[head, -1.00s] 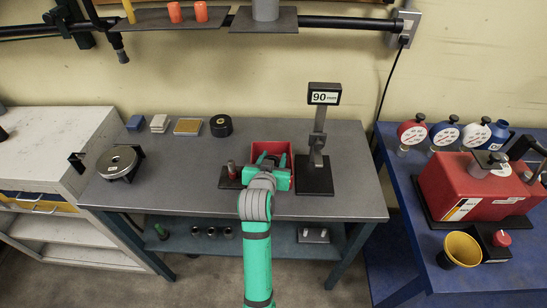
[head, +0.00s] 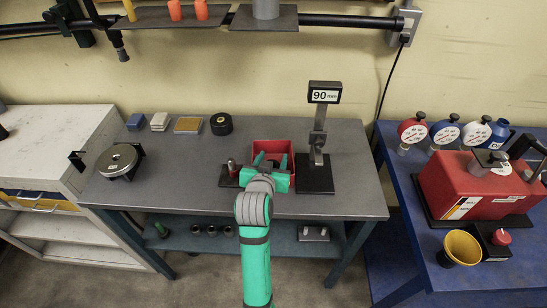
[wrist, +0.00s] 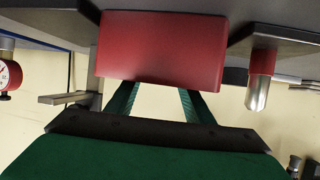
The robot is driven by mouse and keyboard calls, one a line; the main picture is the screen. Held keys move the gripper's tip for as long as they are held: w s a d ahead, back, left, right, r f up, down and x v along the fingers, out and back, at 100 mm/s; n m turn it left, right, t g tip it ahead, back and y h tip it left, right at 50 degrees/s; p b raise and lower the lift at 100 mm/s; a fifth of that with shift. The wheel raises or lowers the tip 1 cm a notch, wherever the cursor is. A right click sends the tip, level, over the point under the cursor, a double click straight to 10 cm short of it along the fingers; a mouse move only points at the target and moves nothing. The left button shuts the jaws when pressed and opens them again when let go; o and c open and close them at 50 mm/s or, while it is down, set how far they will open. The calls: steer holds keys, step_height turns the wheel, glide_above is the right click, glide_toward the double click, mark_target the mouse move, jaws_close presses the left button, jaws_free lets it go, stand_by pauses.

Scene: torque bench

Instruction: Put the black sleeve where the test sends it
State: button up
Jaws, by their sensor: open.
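A short black cylinder with a hole in its top (head: 221,124) stands at the back of the grey bench; I take it for the black sleeve. The gauge stand (head: 318,176) at the bench's right has a display (head: 324,96) reading 90 mm. A red bin (head: 285,147) sits left of the stand. My gripper (head: 271,160) is open and empty at the bin's near side, well right of and nearer than the black cylinder. In the wrist view, which looks upside down, the red bin (wrist: 160,50) hides the fingertips.
A small red-and-silver post (head: 231,166) on a dark base stands just left of my gripper. A round metal disc fixture (head: 118,161) and small blocks (head: 187,125) lie left. The bench's middle is clear. A blue table with red equipment (head: 465,187) stands right.

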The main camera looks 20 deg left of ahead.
steer(key=v, duration=0.9)
steer(key=shift+s, duration=0.25)
steer(key=shift+d, duration=0.1)
